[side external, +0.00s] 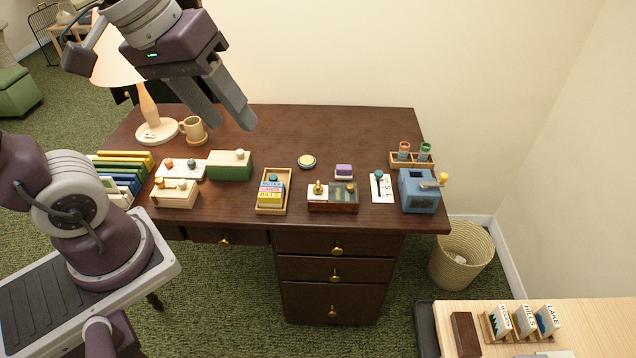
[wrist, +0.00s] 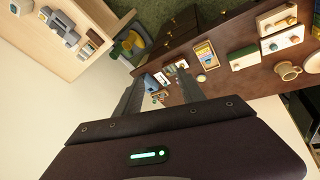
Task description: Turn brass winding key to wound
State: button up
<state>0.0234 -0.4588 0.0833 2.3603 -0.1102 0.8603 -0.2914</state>
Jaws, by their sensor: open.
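A small wooden box with a glassy lid (side external: 344,194) stands near the front middle of the dark desk. A small brass piece (side external: 318,188) stands up at its left end and looks like the winding key. Its exact turn and any markings are too small to read. My gripper (side external: 232,125) is open and empty, in the air above the back left of the desk, well apart from the box. Its open fingers also show in the wrist view (wrist: 157,82), where I cannot make out the key clearly.
Left of the box are a card tray (side external: 261,210), a green box (side external: 231,167), a mug (side external: 191,130) and a lamp (side external: 154,130). Right are a lever plate (side external: 386,194) and a blue cranked box (side external: 418,193). The desk's back middle is clear.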

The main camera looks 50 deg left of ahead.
jog(key=w+a+f+n+g, duration=0.15)
jog(key=w+f+n, duration=0.25)
jog(key=w+n, duration=0.6)
jog(key=n+g+y, duration=0.1)
jog(key=n+g, duration=0.2)
jog(key=n, duration=0.9)
send_over(318, 184)
notch_tip(318, 184, down, 24)
jog(key=shift+f, duration=0.1)
notch_tip(318, 184, down, 6)
jog(key=shift+r, duration=0.1)
jog(key=shift+f, duration=0.5)
grip_shut()
